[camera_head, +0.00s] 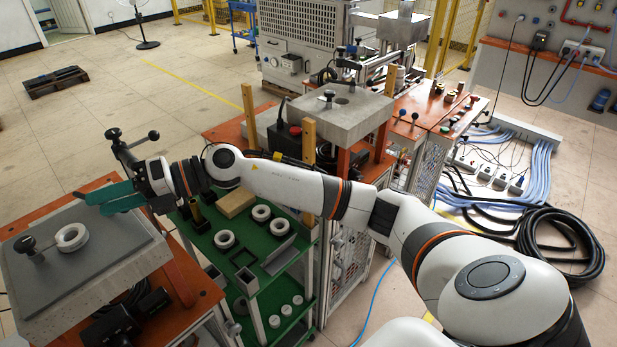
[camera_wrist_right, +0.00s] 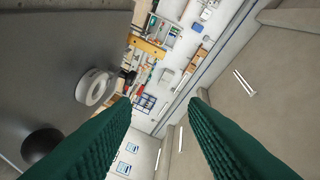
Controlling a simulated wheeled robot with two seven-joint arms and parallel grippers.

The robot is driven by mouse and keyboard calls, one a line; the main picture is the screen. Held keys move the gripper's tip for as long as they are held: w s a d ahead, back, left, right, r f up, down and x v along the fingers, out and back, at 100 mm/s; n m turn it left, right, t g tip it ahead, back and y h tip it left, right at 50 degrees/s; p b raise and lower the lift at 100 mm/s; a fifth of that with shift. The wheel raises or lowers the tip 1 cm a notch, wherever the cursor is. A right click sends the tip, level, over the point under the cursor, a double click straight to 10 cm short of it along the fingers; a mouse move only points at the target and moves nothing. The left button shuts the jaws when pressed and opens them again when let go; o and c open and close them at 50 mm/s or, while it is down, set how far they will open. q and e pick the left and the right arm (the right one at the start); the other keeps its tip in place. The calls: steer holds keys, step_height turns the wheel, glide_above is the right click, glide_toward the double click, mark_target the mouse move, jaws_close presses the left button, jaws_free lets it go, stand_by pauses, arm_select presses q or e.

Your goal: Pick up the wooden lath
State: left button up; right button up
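Upright wooden laths stand around the grey block of the heater in the head view: one at its front (camera_head: 308,142), one at its left (camera_head: 248,112) and one farther back (camera_head: 390,75). My right gripper (camera_head: 98,202) is at the far left, over the grey plate and well away from these laths. Its two green fingers are apart with nothing between them, as the right wrist view (camera_wrist_right: 160,102) shows. My left gripper is not in view.
Below my right gripper, a white ring (camera_head: 72,237) and a black-knobbed handle (camera_head: 26,244) sit on the grey plate (camera_head: 100,268). A green shelf (camera_head: 247,246) between the benches holds white rings and a tan block (camera_head: 235,203). Black hoses (camera_head: 548,240) lie coiled at right.

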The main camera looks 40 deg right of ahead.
steer(key=w+d+f+n+g+h, duration=0.25)
steer(key=d+h, duration=0.25)
steer(key=d, duration=0.3)
steer(key=m+g+h, duration=0.3)
steer(key=h, duration=0.9)
glide_toward(309, 136)
steer(key=shift+w+d+r, duration=0.25)
steer(key=shift+w+r, duration=0.25)
steer(key=shift+s+d+f, duration=0.15)
steer(key=shift+f, duration=0.2)
step_height(309, 136, down, 6)
steer(key=shift+r, duration=0.15)
step_height(309, 136, down, 5)
steer(key=shift+d+r+p, duration=0.1)
steer(key=shift+p, duration=1.15)
steer(key=shift+f, duration=0.3)
jaws_close()
